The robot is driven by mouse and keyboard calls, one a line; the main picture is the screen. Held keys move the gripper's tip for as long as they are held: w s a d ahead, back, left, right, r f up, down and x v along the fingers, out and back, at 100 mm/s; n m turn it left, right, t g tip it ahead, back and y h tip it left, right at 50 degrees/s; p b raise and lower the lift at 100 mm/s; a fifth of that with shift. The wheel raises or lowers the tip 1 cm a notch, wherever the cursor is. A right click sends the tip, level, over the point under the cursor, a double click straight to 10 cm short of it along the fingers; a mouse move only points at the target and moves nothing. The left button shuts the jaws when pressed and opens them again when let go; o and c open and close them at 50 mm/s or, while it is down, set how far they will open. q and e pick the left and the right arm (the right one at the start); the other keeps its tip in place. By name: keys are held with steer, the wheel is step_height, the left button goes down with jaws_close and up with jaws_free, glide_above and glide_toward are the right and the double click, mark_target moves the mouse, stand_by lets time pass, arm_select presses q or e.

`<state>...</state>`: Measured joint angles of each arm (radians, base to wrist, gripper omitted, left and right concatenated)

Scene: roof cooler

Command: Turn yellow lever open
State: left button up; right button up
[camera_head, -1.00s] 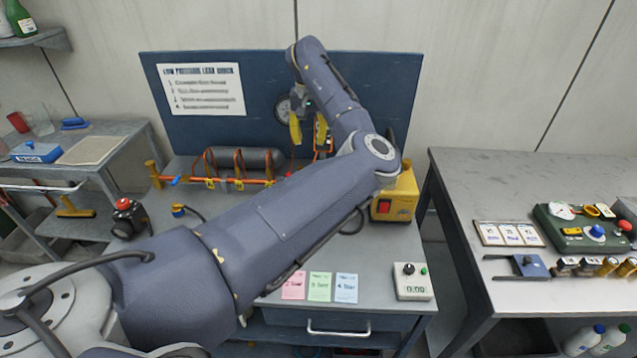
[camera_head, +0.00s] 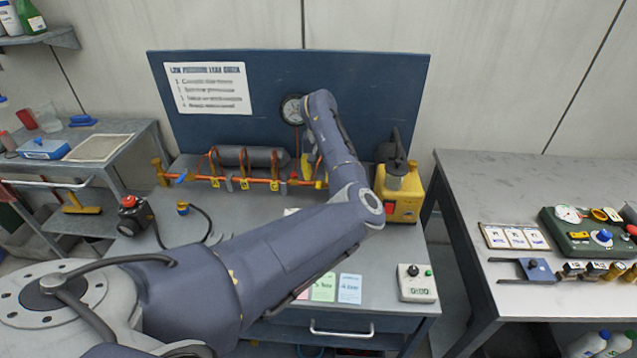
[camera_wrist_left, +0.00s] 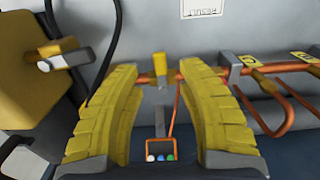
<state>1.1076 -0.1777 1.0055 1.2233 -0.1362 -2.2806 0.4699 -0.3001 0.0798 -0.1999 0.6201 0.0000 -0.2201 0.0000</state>
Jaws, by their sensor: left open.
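In the left wrist view a yellow lever (camera_wrist_left: 160,66) stands on an orange-copper pipe (camera_wrist_left: 188,72). My left gripper (camera_wrist_left: 165,125) is open, with one yellow ribbed finger on either side of the lever in the picture. I cannot tell whether either finger touches it. In the head view my left gripper (camera_head: 310,168) is near the right end of the orange pipe (camera_head: 232,180), partly hidden by my arm. The lever cannot be made out there. My right gripper is not in view.
A yellow box (camera_head: 402,198) with a grey valve top stands right of the gripper. A gauge (camera_head: 292,109) is on the blue back board (camera_head: 375,85). A grey cylinder (camera_head: 250,158) lies behind the pipe. A small control box (camera_head: 416,283) and coloured cards (camera_head: 322,287) lie in front.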

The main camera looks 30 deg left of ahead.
mark_target(319, 184)
arm_select(q)
steer(key=shift+f, duration=1.75)
jaws_close()
